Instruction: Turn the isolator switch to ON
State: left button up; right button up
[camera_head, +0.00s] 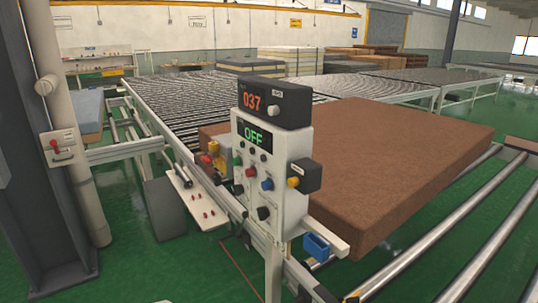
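A white control box (258,181) stands on the conveyor frame in the middle of the view. Its display (254,137) reads "OFF" in green. A black box with a knob (303,174) juts from its right side. A yellow and red device (211,161) sits on the rail to its left. A white box with a red handle (62,147) is mounted on the post at the far left. I cannot tell for certain which of these is the isolator switch; no label is readable. Neither of my grippers is in view.
A black unit (273,103) on top of the control box shows "037". A brown mattress (391,160) lies behind it on the conveyor. Rollers (447,250) run at the right. A dark pillar (40,215) stands at the left. Green floor (130,255) is clear in front.

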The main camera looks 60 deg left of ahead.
aim_at(207, 160)
jog(key=u, duration=2.2)
jog(key=i+j+z, duration=0.15)
jog(key=i+j, duration=0.35)
jog(key=j, duration=0.1)
